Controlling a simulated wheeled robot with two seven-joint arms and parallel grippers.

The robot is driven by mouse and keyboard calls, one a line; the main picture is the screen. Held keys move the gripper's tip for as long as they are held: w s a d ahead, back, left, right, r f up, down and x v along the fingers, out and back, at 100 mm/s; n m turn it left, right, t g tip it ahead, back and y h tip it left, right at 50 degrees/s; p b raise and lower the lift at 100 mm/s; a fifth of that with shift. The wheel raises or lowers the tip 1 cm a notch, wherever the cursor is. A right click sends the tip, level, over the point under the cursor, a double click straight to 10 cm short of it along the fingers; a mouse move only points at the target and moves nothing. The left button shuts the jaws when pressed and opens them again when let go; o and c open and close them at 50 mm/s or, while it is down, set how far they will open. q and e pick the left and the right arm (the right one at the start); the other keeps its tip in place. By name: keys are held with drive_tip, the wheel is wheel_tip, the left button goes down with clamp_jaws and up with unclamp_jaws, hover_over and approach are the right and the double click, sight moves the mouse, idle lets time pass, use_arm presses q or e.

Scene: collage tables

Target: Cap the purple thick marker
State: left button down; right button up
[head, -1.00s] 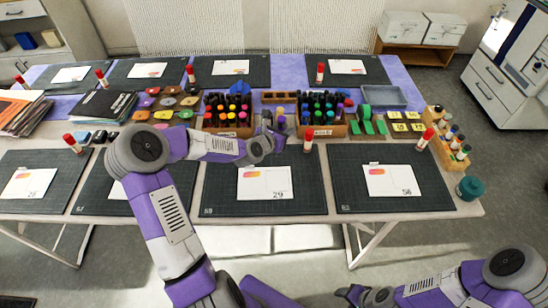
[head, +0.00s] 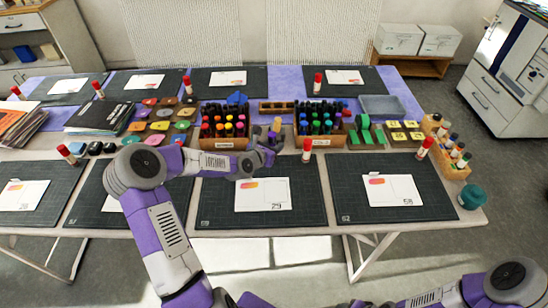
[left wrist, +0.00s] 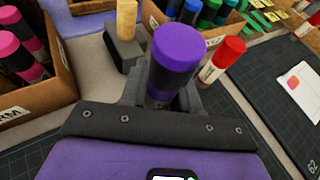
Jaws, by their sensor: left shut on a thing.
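A purple cylinder, which I take for the thick marker (left wrist: 172,62), stands upright between the fingers of my left gripper (left wrist: 160,97) in the left wrist view. It has a smooth rounded purple top and a dark band below. I cannot tell whether that top is a cap. My left gripper (head: 270,141) is shut on it, in front of the gap between the two marker boxes in the head view. A tan peg (left wrist: 126,18) stands on a dark grey block (left wrist: 124,50) just beyond it. My right gripper (head: 358,303) is partly cut off at the bottom edge; its jaws are unclear.
A box of warm-coloured markers (head: 224,143) stands left of the left gripper, and a box of cool-coloured ones (head: 318,141) right. A red-capped glue stick (left wrist: 222,58) stands close on the right. The mat (head: 222,208) in front holds only a white card.

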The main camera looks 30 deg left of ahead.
use_arm(q)
drive_tip(key=shift+r, duration=0.1)
drive_tip(key=shift+f+b, duration=0.9)
drive_tip(key=shift+f, duration=1.6)
drive_tip(key=shift+f, duration=0.15)
drive_tip(key=c, duration=0.8)
unclamp_jaws()
